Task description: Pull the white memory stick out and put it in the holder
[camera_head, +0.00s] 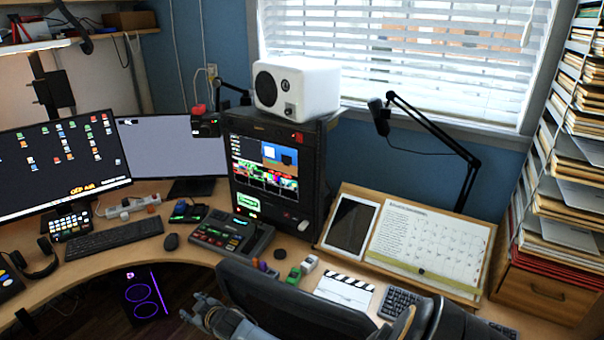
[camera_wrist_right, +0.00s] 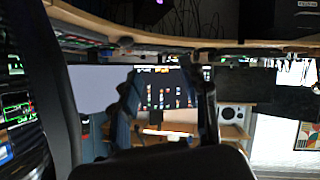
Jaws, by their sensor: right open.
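A small white piece (camera_head: 304,225) sits low on the front of the black tower case (camera_head: 325,170). It looks like the white memory stick, but it is too small to be sure. I cannot make out the holder for certain. Small coloured and white blocks (camera_head: 308,264) stand at the desk's front edge. My right gripper (camera_head: 197,309) is open and empty at the bottom of the head view, below and left of the case, well apart from it. Its two fingers also show in the right wrist view (camera_wrist_right: 165,80), with nothing between them. My left gripper is out of view.
A grey chair back (camera_head: 285,300) stands before the desk, beside my right gripper. A control console (camera_head: 232,235) sits on the desk left of the case. A clapperboard (camera_head: 345,291) and slanted board (camera_head: 475,245) are to the right. A white speaker (camera_head: 318,85) tops the case.

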